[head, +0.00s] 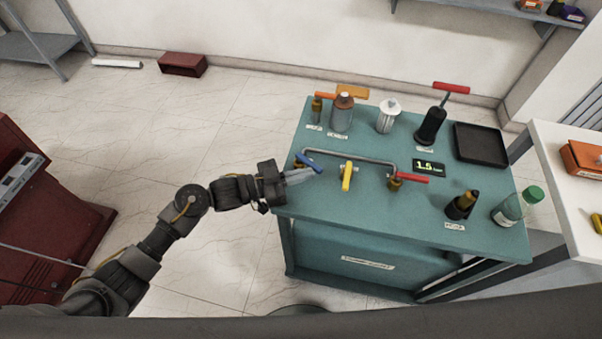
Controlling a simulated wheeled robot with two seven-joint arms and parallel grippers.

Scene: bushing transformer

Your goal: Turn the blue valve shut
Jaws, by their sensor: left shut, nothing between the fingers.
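The blue valve handle (309,162) sits at the left end of a grey pipe on the teal workbench (440,226). The handle slants down to the right. My left gripper (308,175) reaches in from the left over the bench's left edge. Its fingers are shut and empty, with the tips close to the blue handle; I cannot tell whether they touch it. The fingers partly hide the valve's base. A yellow valve handle (347,176) stands right of the fingertips, and a red valve handle (412,177) is at the pipe's right end. My right gripper is not in view.
Bottles and fittings stand along the bench's back, including a grey-brown bottle (342,114) and a black pump with red handle (431,125). A black tray (481,146) lies back right. A green-capped bottle (511,209) stands front right. A pressure display (429,168) is behind the red handle.

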